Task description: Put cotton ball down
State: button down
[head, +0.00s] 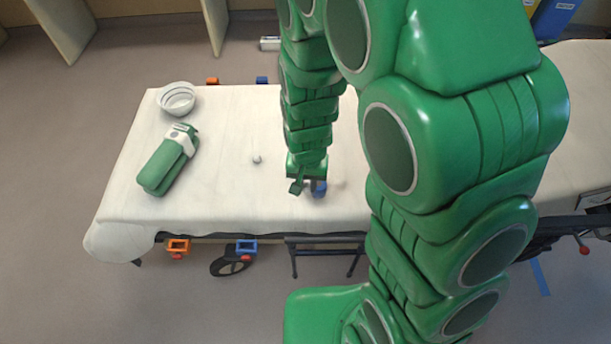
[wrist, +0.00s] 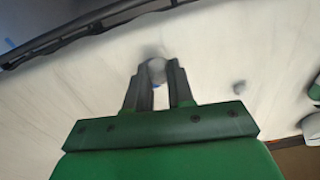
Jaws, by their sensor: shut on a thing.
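My gripper (head: 308,188) is low over the white-sheeted stretcher (head: 225,205), near its front edge. In the wrist view its two fingers (wrist: 157,82) are closed on a small pale round thing, which looks like the cotton ball (wrist: 157,69). The picture is blurred there, and I cannot tell whether the ball touches the sheet. In the head view the held ball is not clearly visible; a blue piece (head: 319,187) shows beside the fingertips. Another small pale ball (head: 257,159) lies on the sheet left of my gripper; it also shows in the wrist view (wrist: 239,87).
A white bowl (head: 177,98) stands at the stretcher's far left corner. A green bundle with a pale band (head: 168,160) lies in front of it. Orange (head: 178,247) and blue (head: 246,247) buckles hang off the front edge. The sheet between bundle and loose ball is clear.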

jog(key=shift+s+d+r, duration=0.1)
jog(key=shift+s+r, duration=0.05)
jog(key=w+d+m, duration=0.3)
jog(key=d+m, duration=0.1)
jog(key=d, duration=0.9)
jog(key=w+d+m, duration=0.3)
jog(key=d+m, duration=0.1)
jog(key=d, duration=0.8)
jog(key=w+d+f, duration=0.1)
jog(key=w+f, duration=0.1)
jog(key=w, duration=0.2)
jog(key=w+d+f, duration=0.1)
jog(key=w+f, duration=0.2)
jog(key=w, duration=0.1)
jog(key=w+d+f, duration=0.1)
jog(key=w+f, duration=0.2)
jog(key=w, duration=0.1)
jog(key=shift+w+d+f, duration=0.15)
jog(key=shift+d+f, duration=0.05)
jog(key=shift+f, duration=0.05)
jog(key=shift+w+d+f, duration=0.1)
jog(key=shift+w+f, duration=0.35)
jog(key=shift+f, duration=1.65)
jog(key=shift+f, duration=0.1)
